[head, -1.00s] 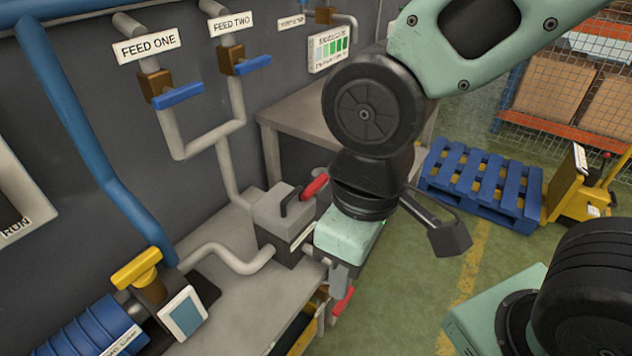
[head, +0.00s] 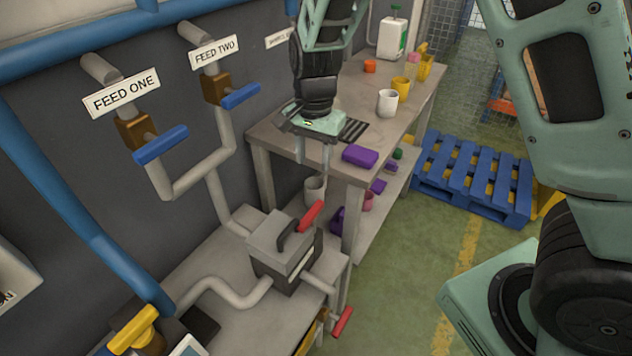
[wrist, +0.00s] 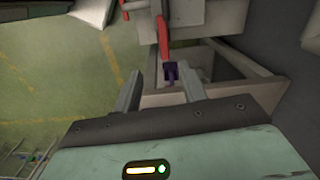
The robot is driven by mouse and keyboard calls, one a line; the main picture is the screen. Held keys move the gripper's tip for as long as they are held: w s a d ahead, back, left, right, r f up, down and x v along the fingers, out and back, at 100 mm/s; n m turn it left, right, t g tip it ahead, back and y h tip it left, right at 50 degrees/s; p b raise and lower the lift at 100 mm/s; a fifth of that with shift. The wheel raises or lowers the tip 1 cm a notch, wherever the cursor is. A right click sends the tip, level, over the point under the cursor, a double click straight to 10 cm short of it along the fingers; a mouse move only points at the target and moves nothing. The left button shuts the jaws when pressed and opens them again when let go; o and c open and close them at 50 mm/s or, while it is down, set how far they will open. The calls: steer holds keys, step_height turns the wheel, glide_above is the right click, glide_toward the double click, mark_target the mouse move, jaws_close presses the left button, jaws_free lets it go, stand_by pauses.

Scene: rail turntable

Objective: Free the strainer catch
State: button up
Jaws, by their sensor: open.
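The strainer housing (head: 272,250) is a grey box with a black handle on its lid, set in the pipe on the low bench. Its red catch lever (head: 311,216) slants up at the box's right side. In the wrist view a red lever (wrist: 162,36) shows beyond the fingers, near the top centre. My gripper (head: 313,168) is open and empty, fingers pointing down. In the head view it appears above the red lever, at the near end of the taller table. It does not touch the lever.
The taller table (head: 358,115) carries a purple block (head: 360,156), a white mug (head: 387,102) and other items. A second red handle (head: 342,321) sticks out below the low bench. Blue feed handles (head: 161,145) are on the wall pipes. A blue pallet (head: 474,178) lies on the floor.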

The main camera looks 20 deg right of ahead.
mark_target(316, 206)
steer(key=shift+m, duration=0.6)
steer(key=f, duration=0.6)
steer(key=w+d+f+p, duration=0.1)
steer(key=f, duration=0.4)
steer(key=w+f, duration=0.1)
steer(key=f, duration=0.5)
steer(key=shift+w+d+f, duration=0.15)
steer(key=shift+d+f, duration=0.15)
steer(key=shift+d, duration=0.05)
jaws_close()
